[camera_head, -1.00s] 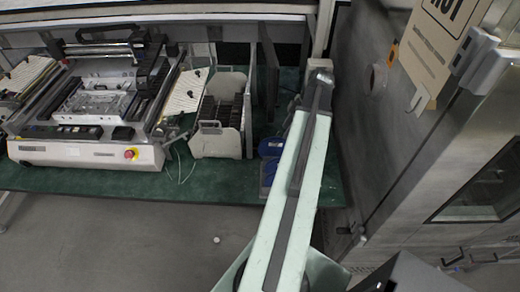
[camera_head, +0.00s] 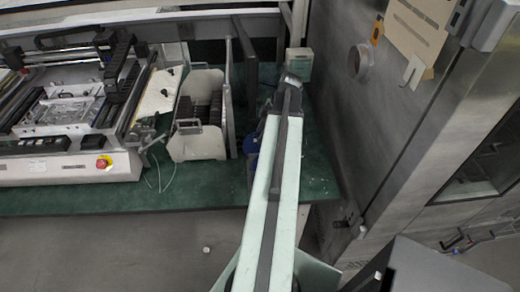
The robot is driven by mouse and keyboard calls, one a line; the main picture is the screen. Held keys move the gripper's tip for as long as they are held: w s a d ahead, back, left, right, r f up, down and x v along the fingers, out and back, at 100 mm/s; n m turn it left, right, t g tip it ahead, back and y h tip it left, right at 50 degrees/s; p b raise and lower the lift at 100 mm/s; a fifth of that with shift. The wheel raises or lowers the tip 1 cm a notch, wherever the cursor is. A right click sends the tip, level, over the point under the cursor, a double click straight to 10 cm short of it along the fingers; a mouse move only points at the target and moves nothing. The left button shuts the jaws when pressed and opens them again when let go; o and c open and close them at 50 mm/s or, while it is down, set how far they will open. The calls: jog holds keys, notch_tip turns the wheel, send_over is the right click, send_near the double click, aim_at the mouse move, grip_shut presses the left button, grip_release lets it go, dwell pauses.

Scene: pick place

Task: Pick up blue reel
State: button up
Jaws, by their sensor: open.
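The blue reel (camera_head: 252,146) stands on the green bench top, just right of the white rack. Only a narrow blue strip of it shows at the left edge of my arm, which hides the rest. My arm reaches forward over the bench, and my gripper (camera_head: 299,64) is at its far end, beyond the reel and close to the back of the bench. The gripper is open; its fingers are small and hard to make out. I cannot tell from this view how high it is above the bench.
A white rack (camera_head: 190,146) with dark slots stands left of the reel, with a dark upright panel (camera_head: 246,75) behind. A machine with a red button (camera_head: 103,163) fills the left. A large metal cabinet (camera_head: 400,150) closes the right side. Green bench top (camera_head: 318,165) is bare right of my arm.

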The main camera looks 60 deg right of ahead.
jog(key=b+x, duration=0.2)
jog(key=x, duration=0.2)
jog(key=shift+s+f+b, duration=0.1)
jog(key=shift+b, duration=0.3)
grip_shut()
jog(key=shift+r, duration=0.25)
notch_tip(320, 180, up, 10)
jog(key=p, duration=1.1)
jog(key=shift+r, duration=0.2)
